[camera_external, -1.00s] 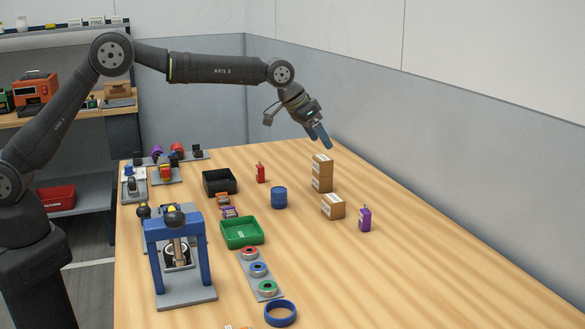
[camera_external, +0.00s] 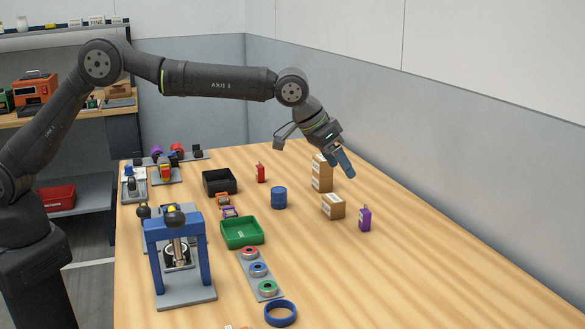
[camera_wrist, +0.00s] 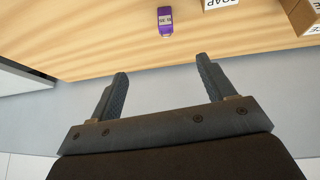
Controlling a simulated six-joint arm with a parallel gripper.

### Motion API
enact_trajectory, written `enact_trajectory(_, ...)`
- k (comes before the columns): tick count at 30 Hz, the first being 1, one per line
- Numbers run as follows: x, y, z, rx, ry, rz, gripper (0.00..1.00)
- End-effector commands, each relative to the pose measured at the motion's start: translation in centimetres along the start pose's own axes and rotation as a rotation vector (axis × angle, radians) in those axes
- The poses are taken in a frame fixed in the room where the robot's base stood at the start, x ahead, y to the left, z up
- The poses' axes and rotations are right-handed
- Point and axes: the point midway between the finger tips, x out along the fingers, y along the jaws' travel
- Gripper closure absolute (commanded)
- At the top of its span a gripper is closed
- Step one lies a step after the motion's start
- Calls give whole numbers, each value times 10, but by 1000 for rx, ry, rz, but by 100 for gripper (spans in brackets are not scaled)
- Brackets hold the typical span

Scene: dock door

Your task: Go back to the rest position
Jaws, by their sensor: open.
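My gripper (camera_external: 342,161) is above the right part of the table, in front of the stacked cardboard boxes in the external view, with its fingers angled down to the right. In the wrist view my gripper (camera_wrist: 160,90) is open, with two dark blue fingers apart and nothing between them. The stacked boxes (camera_external: 320,178) are partly hidden behind the fingers. A single cardboard box (camera_external: 333,206) and a purple carton (camera_external: 365,218) stand on the table below. The purple carton (camera_wrist: 165,21) also shows at the top of the wrist view.
A blue drum (camera_external: 279,198), a red bottle (camera_external: 260,172), a black bin (camera_external: 219,174) and a green tray (camera_external: 242,246) stand mid-table. A blue press (camera_external: 149,258) is at the front left. A grey wall (camera_external: 470,170) runs along the right. The right front of the table is clear.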

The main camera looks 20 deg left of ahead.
Motion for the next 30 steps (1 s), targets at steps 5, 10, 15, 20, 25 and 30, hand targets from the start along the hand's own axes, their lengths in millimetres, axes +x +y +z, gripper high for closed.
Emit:
enact_trajectory(5, 4, 37, 11, 5, -1, 10, 25)
enact_trajectory(10, 6, 68, 22, 8, -2, 18, 25)
enact_trajectory(15, 8, 100, 34, 9, -2, 27, 25)
enact_trajectory(20, 9, 130, 47, 12, -2, 34, 25)
enact_trajectory(25, 9, 160, 61, 12, -1, 43, 25)
enact_trajectory(30, 9, 191, 77, 15, 0, 52, 25)
